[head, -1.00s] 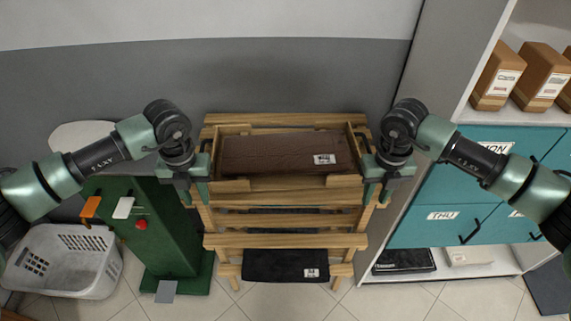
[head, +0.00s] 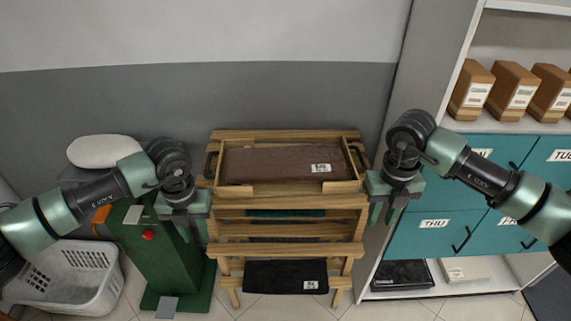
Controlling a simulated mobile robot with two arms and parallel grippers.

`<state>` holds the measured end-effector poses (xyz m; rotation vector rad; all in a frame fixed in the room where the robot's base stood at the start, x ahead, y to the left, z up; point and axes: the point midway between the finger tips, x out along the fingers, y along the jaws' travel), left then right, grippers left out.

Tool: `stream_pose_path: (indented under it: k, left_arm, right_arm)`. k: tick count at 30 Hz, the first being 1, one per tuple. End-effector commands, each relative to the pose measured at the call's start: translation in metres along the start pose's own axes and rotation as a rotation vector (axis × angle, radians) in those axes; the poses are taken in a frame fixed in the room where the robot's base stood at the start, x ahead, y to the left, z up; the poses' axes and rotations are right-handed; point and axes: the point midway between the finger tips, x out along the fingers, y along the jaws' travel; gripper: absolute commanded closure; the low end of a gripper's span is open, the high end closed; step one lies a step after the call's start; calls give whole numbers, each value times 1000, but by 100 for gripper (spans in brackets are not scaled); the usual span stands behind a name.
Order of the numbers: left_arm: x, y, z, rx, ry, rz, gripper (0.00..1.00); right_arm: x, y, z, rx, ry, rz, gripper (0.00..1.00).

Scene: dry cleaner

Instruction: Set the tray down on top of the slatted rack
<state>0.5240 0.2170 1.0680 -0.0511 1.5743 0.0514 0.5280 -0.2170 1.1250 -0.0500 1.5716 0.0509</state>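The wooden tray (head: 237,190) holds a folded brown cloth (head: 275,166) with a white label. It rests on top of the slatted wooden rack (head: 290,230), and dark handles show at its two ends. My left gripper (head: 187,232) is beside the tray's left end, apart from it, with its fingers pointing down. My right gripper (head: 384,212) is beside the right end, also apart from it, and its fingers show a gap. Both grippers are empty. Whether the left fingers are parted is hard to see.
A folded black cloth (head: 286,277) lies on the rack's lower shelf. A green machine (head: 165,255) and a white laundry basket (head: 75,272) stand left. Teal drawers (head: 432,225) and shelves with brown boxes (head: 513,88) stand right, close to my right arm.

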Motion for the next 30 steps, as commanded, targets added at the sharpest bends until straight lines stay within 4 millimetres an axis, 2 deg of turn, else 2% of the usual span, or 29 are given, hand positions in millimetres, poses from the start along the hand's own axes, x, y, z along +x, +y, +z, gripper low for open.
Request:
stream_pose_path:
  k: [1, 6, 12, 27, 30]
  left_arm:
    - [0, 0, 0, 0, 0, 0, 72]
    - [0, 0, 0, 0, 0, 0, 72]
    - [0, 0, 0, 0, 0, 0, 72]
    - [0, 0, 0, 0, 1, -1, 72]
    - [8, -9, -3, 2, 18, -37, 72]
  right_arm:
    - [-12, 0, 1, -1, -3, 0, 72]
    - [-44, 0, 3, -1, -3, 0, 72]
    - [-64, 0, 4, -1, -1, 0, 72]
    - [-66, 0, 4, -1, 0, 1, 72]
    - [-56, 9, 3, -7, 16, 43, 72]
